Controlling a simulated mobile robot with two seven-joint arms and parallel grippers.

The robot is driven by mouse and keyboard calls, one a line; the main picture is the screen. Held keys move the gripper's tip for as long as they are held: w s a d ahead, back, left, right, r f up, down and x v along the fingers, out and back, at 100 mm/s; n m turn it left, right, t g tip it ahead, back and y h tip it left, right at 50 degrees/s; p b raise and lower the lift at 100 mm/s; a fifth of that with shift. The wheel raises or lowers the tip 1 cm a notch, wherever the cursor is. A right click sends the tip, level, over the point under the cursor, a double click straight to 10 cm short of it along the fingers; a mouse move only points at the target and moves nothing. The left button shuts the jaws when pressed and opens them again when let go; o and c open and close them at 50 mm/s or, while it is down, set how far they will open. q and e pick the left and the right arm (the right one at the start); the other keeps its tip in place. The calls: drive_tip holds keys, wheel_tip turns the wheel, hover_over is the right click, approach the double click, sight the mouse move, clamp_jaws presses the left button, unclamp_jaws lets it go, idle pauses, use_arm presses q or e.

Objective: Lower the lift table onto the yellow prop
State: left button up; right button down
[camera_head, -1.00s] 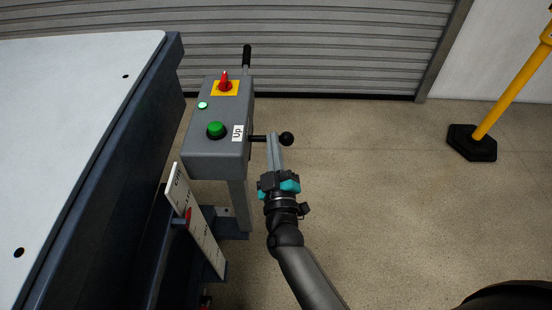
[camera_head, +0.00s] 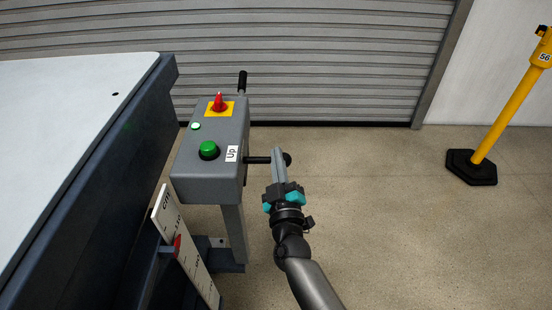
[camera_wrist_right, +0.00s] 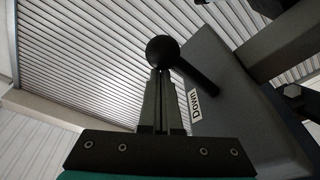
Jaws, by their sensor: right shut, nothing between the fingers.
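The lift table (camera_head: 60,100) has a white top and dark blue sides and fills the left of the head view. A grey control box (camera_head: 208,180) on a post stands at its right, with a green button (camera_head: 209,149) and a red knob on yellow. A black lever (camera_head: 257,160) with a ball knob sticks out of the box's right side, beside an "Up" label. My right gripper (camera_head: 279,152) is shut and empty, its tips at the ball. In the wrist view the ball (camera_wrist_right: 162,50) shows beyond the fingertips; contact is unclear. The yellow prop and left gripper are not in view.
A white scale (camera_head: 190,262) with a red pointer (camera_head: 177,243) stands beside the table. A second black handle (camera_head: 242,82) rises behind the box. A yellow post (camera_head: 505,115) on a black base stands at right. The floor between is clear.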

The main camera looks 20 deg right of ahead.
drive_tip(key=shift+d+f+m+h+b, duration=0.1)
drive_tip(key=shift+f+m+h+b, duration=0.35)
drive_tip(key=shift+f+m, duration=0.7)
drive_tip(key=shift+f+m+h+b, duration=0.25)
drive_tip(key=shift+f+m+b, duration=0.25)
drive_tip(key=shift+f+m, duration=0.65)
drive_tip(key=shift+s+r, duration=0.1)
drive_tip(key=shift+r, duration=0.05)
idle(3.2)
drive_tip(key=p+v, duration=0.1)
drive_tip(key=v, duration=0.6)
drive_tip(key=shift+s+p, duration=0.2)
drive_tip(key=shift+p, duration=0.2)
drive_tip(key=shift+r, duration=0.1)
